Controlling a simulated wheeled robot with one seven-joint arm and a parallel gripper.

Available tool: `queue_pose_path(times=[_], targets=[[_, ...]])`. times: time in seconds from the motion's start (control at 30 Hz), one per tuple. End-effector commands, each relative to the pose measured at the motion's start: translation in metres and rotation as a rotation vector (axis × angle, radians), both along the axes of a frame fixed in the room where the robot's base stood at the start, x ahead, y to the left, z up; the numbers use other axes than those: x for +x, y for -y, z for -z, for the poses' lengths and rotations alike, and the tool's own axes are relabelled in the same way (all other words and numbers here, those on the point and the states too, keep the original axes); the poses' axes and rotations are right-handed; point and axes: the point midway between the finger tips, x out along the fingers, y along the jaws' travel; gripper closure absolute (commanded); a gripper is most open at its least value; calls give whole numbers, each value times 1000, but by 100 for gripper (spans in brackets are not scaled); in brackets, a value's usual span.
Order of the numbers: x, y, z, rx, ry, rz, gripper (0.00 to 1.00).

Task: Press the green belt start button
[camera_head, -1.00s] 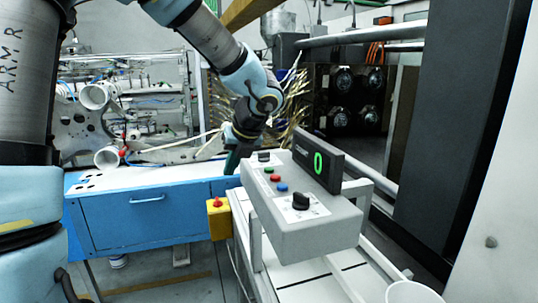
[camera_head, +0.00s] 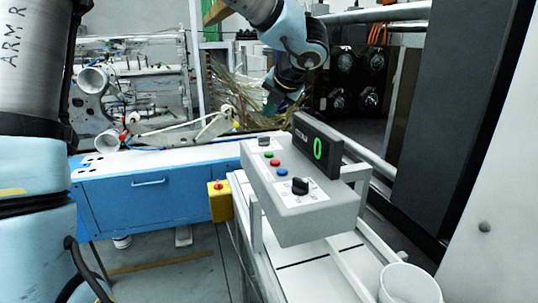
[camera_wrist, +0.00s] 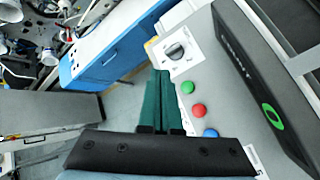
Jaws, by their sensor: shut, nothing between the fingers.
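The green button (camera_head: 268,154) sits on the sloping top of a grey control box (camera_head: 300,220), in a row with a red button (camera_head: 275,162) and a blue button (camera_head: 282,172). In the wrist view the green button (camera_wrist: 188,87) lies just right of my shut, empty dark green fingers (camera_wrist: 162,73). In the head view my gripper (camera_head: 270,104) hangs above the far end of the box, apart from it. Contact with the button does not show.
Black knobs (camera_head: 300,186) (camera_wrist: 175,52) flank the buttons. A display (camera_head: 318,150) reading 0 stands along the box's right side. A yellow box with a red button (camera_head: 219,200) is at left, near a blue cabinet (camera_head: 150,205). A white cup (camera_head: 408,285) stands at front right.

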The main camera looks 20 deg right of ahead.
Motion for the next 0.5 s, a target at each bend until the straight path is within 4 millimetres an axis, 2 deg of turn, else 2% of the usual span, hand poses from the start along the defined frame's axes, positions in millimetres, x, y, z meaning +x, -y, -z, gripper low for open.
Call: queue_pose_path(times=[0.5], targets=[[0, 0, 65, -1, -1, -1, 100]])
